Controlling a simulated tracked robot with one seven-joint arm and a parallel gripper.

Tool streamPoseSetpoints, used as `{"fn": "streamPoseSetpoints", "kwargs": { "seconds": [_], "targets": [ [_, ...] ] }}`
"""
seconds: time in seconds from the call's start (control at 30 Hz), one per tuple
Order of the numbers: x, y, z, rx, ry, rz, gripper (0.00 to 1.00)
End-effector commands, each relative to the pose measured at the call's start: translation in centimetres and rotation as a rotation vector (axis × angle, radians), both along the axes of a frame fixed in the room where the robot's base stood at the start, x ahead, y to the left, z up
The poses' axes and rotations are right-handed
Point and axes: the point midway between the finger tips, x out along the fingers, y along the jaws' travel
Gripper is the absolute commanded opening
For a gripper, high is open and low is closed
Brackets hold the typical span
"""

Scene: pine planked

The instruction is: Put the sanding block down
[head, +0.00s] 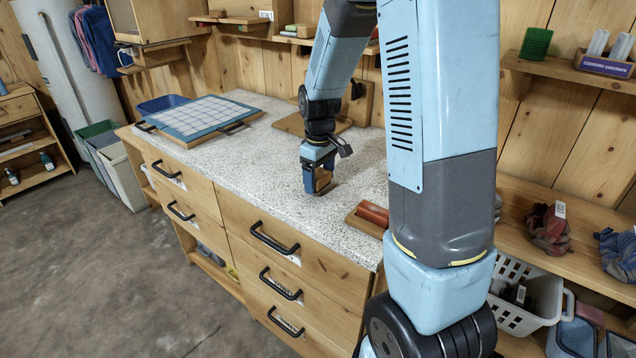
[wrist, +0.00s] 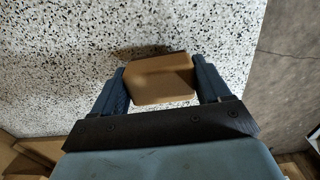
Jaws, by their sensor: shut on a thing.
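The sanding block (wrist: 160,80) is a brown block with rounded edges. My gripper (wrist: 161,84) is shut on it, with one blue finger on each side in the wrist view. In the head view, my gripper (head: 318,180) is over the front part of the speckled worktop (head: 270,150), with the brown block (head: 323,180) between its fingers. The block is at or just above the worktop; I cannot tell whether it touches. A dark shadow lies beside the block in the wrist view.
A blue-framed grid tray (head: 200,117) lies on the worktop's left part. A wooden tray with a red item (head: 373,214) is at the front right. A wooden board (head: 290,124) lies behind my gripper. The worktop around the block is clear. Black-handled drawers (head: 275,238) are below the front edge.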

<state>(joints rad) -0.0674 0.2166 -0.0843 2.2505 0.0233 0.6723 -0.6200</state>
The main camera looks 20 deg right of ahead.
Motion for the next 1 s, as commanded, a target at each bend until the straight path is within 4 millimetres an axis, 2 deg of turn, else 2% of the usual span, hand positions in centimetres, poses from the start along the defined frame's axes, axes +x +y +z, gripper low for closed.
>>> {"fn": "streamPoseSetpoints", "kwargs": {
  "seconds": [0.13,0.5,0.53,0.77,1.0],
  "targets": [
    [-0.1,0.0,-1.7,0.000,0.002,0.000,0.32],
    [0.0,0.0,-2.0,0.000,0.000,0.001,0.32],
    [0.0,0.0,-2.0,0.000,0.000,0.001,0.79],
    [0.0,0.1,-2.0,0.000,0.000,0.001,1.00],
    [0.0,0.1,-1.9,0.000,0.000,0.002,1.00]
  ]
}}
